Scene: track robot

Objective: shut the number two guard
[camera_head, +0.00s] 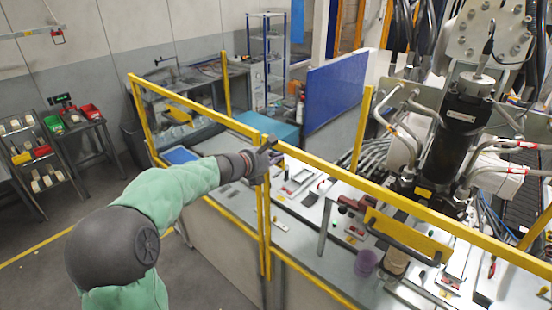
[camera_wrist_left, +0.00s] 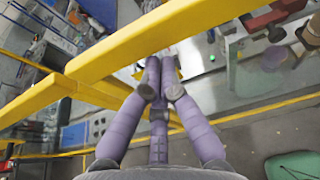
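Yellow guard frames surround the work cell. One guard rail (camera_head: 195,103) runs along the left side and another (camera_head: 400,205) along the right. Their two upright posts (camera_head: 264,225) stand close together at the middle, with a thin gap between them. No number is readable, so I cannot tell which guard is number two. My left gripper (camera_head: 268,146) is at the top of these posts, seeming to touch or nearly touch the frame. In the left wrist view its fingers (camera_wrist_left: 159,62) converge, tips together beside a yellow bar (camera_wrist_left: 165,40), with nothing visible between them. My right gripper is out of view.
A large robot arm (camera_head: 460,120) stands inside the cell at the right. The bench (camera_head: 305,215) behind the rails carries tools, a purple cylinder (camera_head: 366,263) and a beige one (camera_head: 396,262). Parts racks (camera_head: 35,155) stand far left. The floor (camera_head: 75,215) between is clear.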

